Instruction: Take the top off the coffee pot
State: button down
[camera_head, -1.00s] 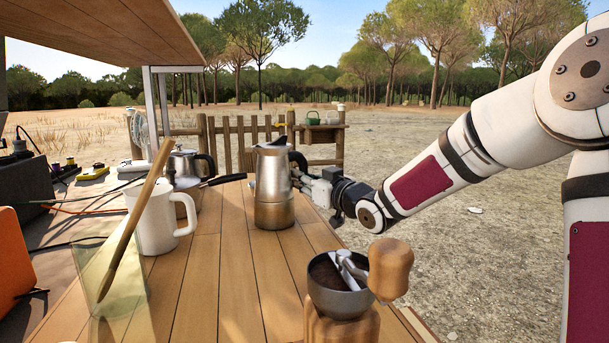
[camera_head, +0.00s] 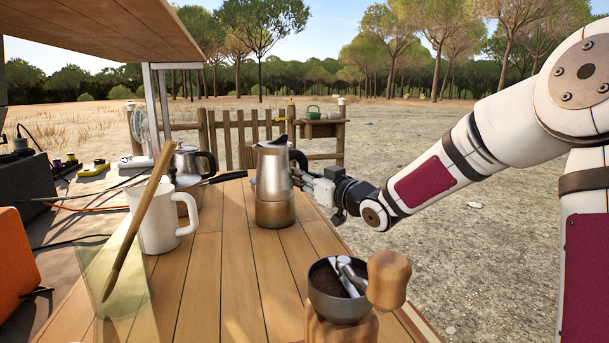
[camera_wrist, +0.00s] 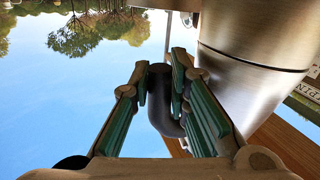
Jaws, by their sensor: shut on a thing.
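My gripper (camera_head: 308,183) reaches in from the right, beside the pot's body. In the wrist view the green-padded fingers (camera_wrist: 164,85) are on both sides of the handle and shut on it. The exact pad contact is partly hidden.
A coffee grinder (camera_head: 340,305) with a wooden knob stands in front. The tabletop between is clear.

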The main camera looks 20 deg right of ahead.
jog(key=shift+r+n+g+y+p, duration=0.15)
jog(key=shift+n+g+y+p, duration=0.55)
jog(key=shift+p, duration=1.2)
jog(key=shift+r+t, duration=0.15)
jog(key=shift+t, duration=0.15)
jog(key=shift+r+p, duration=2.7)
jog(key=shift+r, duration=0.2)
jog(key=shift+f, duration=0.1)
